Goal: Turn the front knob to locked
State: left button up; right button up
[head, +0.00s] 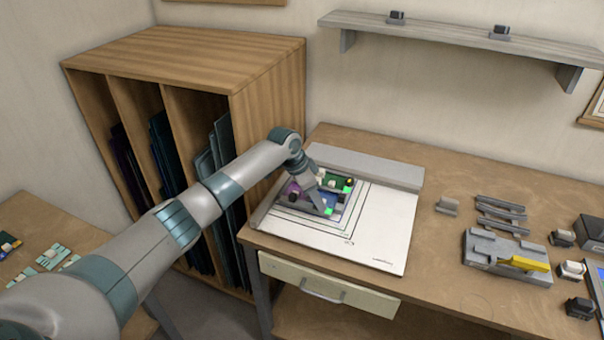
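A small dark-framed panel with green, purple and blue patches (340,184) lies on the white board (385,235) on the workbench. Small pale parts and bright green spots show on it. My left gripper (325,208) points down at the panel's front part, and the arm covers some of the panel's left side. The fingers are too small to tell whether they are open, shut or touching anything. I cannot make out which part is the front knob or how it is turned. My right gripper is not in view.
A grey fixture with a yellow lever (524,264) sits on the bench at right, near grey rails (500,214) and several small blocks. A wooden rack with upright sheets (270,95) stands at left. A drawer (325,290) is under the bench.

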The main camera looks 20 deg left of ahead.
pick_arm(q)
jog(key=b+v, duration=0.5)
jog(key=v, duration=1.1)
jog(key=shift+a, duration=0.15)
jog(key=shift+s, duration=0.15)
